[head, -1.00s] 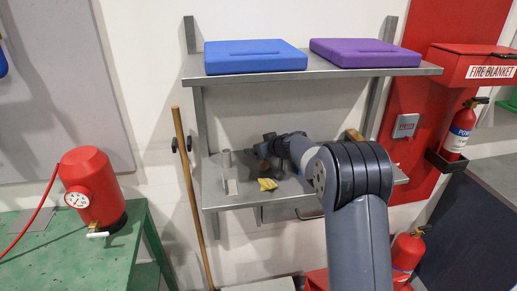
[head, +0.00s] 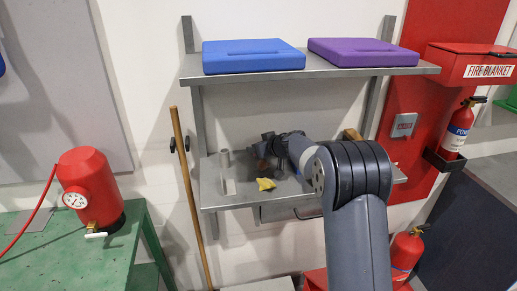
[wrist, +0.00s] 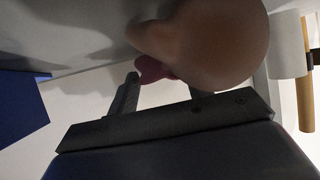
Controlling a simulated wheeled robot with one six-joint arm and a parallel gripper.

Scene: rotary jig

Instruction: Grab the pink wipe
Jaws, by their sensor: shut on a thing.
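The pink wipe (wrist: 152,70) shows as a small dark pink patch between my fingers in the wrist view, partly hidden by a large brown rounded object (wrist: 215,45) close to the camera. My gripper (wrist: 160,84) is shut on the wipe. In the head view my gripper (head: 268,146) is over the lower metal shelf (head: 225,200), mostly hidden by my arm, and I cannot make out the wipe there.
A grey metal cylinder (head: 225,158) stands to the left of my gripper. The upper shelf (head: 320,72) overhead carries a blue case (head: 253,58) and a purple case (head: 363,54).

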